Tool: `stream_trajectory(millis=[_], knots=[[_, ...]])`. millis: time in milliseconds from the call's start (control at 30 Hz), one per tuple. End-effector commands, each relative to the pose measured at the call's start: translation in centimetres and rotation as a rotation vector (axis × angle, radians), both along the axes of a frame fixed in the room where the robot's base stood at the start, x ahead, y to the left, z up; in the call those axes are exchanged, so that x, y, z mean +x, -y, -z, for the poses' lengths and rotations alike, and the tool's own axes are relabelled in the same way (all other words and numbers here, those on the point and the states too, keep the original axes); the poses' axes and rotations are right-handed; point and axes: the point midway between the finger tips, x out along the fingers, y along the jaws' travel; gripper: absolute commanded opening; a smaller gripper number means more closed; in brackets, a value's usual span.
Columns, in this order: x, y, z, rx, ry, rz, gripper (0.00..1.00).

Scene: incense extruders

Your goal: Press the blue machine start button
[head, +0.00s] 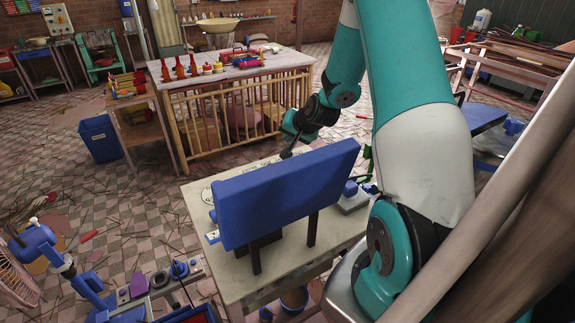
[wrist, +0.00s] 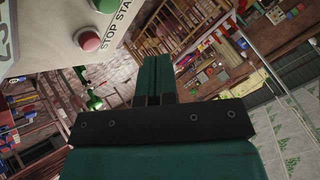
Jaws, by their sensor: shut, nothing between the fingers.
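A blue machine (head: 285,195) with a wide blue upright panel stands on the pale table, its back towards the head camera. Its buttons are hidden in that view. My gripper (head: 287,152) is just beyond the panel's top edge, pointing down. In the wrist view my gripper (wrist: 153,60) has its two dark green fingers together with nothing between them. A pale control face at the upper left there carries a red button (wrist: 88,41) by the word STOP and a green button (wrist: 106,5) by the cut-off word "STA". The fingertips are apart from both buttons, to their right.
The pale table (head: 240,283) holds the machine and small devices beside it. A wooden slatted table (head: 243,72) with red bottles stands behind. A blue bin (head: 100,138) is on the left. Tiled floor with scattered sticks lies open between them.

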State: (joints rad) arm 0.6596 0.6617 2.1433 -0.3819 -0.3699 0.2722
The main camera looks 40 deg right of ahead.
Motion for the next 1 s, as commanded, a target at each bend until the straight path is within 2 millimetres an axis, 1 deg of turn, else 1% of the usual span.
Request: stream_trajectory(millis=[33, 200, 300, 433, 1000], knots=[[0.0, 0.0, 1.3, 0.001, 0.0, 0.001, 0.0], [0.0, 0.0, 3.8, 0.0, 0.001, 0.001, 0.0], [0.0, 0.1, 4.6, 0.0, 0.001, 0.001, 0.0], [0.0, 0.1, 4.9, 0.0, 0.001, 0.001, 0.0], [0.0, 0.0, 4.8, 0.0, 0.001, 0.001, 0.0]])
